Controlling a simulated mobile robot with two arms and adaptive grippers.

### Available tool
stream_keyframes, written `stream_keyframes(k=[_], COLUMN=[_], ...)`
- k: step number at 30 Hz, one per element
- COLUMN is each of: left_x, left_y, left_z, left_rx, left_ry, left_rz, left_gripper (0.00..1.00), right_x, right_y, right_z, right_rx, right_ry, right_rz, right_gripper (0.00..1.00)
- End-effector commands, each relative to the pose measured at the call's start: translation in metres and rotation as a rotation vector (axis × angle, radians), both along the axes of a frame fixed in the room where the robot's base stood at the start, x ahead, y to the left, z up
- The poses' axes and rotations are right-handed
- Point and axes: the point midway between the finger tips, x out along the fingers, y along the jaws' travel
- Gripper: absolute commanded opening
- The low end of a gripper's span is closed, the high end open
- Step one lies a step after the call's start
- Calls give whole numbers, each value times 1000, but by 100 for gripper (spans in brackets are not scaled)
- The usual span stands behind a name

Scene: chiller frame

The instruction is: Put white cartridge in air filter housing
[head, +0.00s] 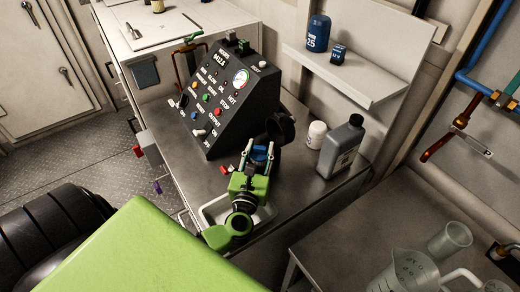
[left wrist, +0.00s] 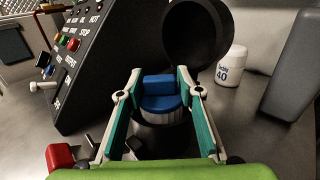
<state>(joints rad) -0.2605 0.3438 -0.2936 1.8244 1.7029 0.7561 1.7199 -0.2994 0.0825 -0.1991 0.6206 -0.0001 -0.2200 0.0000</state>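A round piece with a blue top grip and a pale ribbed side (left wrist: 162,104) is between the fingers of my left gripper (left wrist: 160,82). It sits over a dark cylindrical body (left wrist: 170,140), which looks like the air filter housing. A round black open cover (left wrist: 197,40) stands tilted behind it; it also shows in the head view (head: 281,128). My left gripper (head: 259,145) points down around the blue-topped piece, fingers apart, with small gaps at its sides. How deep the piece sits is hidden. My right gripper is not in view.
A black sloped control panel (head: 232,92) stands to the left. A small white bottle (head: 316,134) and a grey jug (head: 342,146) stand at the right. A white tray (head: 212,211) lies below my gripper. Clear jugs (head: 410,268) stand at lower right.

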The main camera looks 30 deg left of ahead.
Motion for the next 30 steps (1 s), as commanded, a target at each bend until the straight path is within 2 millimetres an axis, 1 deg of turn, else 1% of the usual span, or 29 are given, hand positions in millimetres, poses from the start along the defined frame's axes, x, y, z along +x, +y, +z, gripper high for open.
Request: stream_keyframes(k=[4, 7, 9, 11, 18, 21, 24, 30], left_x=[0, 0, -8, -18, -54, -64, -68, -70], left_y=[0, 0, -4, -7, -22, -26, -28, -29], left_z=[0, 6, 0, -1, -1, 0, 3, 4], left_rx=[1, 1, -2, -4, -2, -2, -1, 0], left_ry=[0, 0, 1, 3, 2, 1, 0, 0], left_rz=[0, 0, -1, 0, 0, 0, 0, 0], left_gripper=[33, 33, 33, 33, 33, 33, 33, 33], right_x=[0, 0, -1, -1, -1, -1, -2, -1], right_y=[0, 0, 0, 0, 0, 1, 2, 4], right_z=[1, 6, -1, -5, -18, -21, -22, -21], right_rx=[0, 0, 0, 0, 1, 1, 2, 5], right_ry=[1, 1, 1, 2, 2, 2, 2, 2], right_rz=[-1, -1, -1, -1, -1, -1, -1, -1], right_gripper=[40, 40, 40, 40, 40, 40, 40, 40])
